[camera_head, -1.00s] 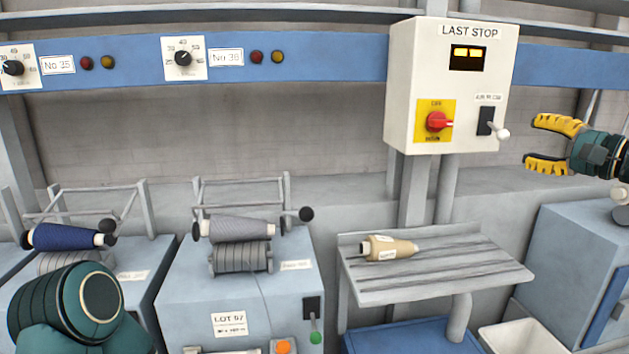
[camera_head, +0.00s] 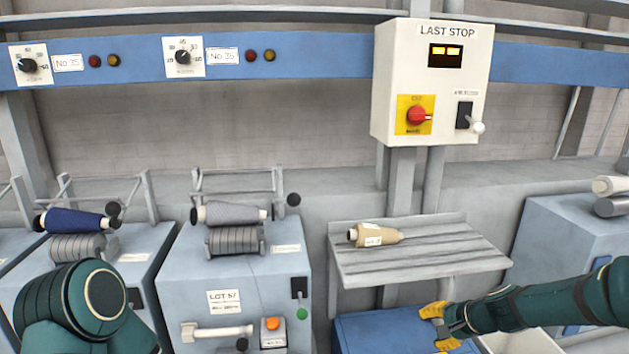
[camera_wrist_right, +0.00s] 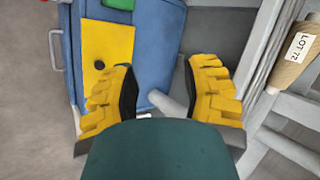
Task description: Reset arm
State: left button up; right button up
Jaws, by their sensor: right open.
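My right gripper (camera_head: 436,326) is low in the head view, below the front edge of the grey slatted shelf. Its yellow fingers are apart, with nothing between them; in the right wrist view the gripper (camera_wrist_right: 162,100) also shows open and empty. A green arm section of mine is at lower left in the head view, but no left gripper fingers show. A tan cone of yarn (camera_head: 374,235) lies on its side on the shelf (camera_head: 440,262); it also shows at the right edge of the wrist view (camera_wrist_right: 295,62), labelled LOT 72.
A white LAST STOP box (camera_head: 430,80) with a red knob and a lever stands above the shelf. A blue container (camera_head: 375,335) is below the shelf. Blue spinning machines (camera_head: 240,270) with yarn cones stand at left; another blue cabinet (camera_head: 560,235) is at right.

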jog(key=s+a+f+n+g, duration=0.2)
jog(key=s+a+f+n, duration=0.2)
jog(key=s+a+f, duration=0.4)
jog(key=s+a+f+n+g+h, duration=0.1)
jog(key=s+a+f+n+g, duration=0.1)
jog(key=s+a+f+n, duration=0.3)
jog(key=s+a+f, duration=0.4)
jog(key=s+f, duration=0.4)
jog(key=s, duration=0.3)
jog(key=shift+n+g, duration=0.3)
jog(key=shift+g, duration=0.1)
jog(key=shift+w+f, duration=0.1)
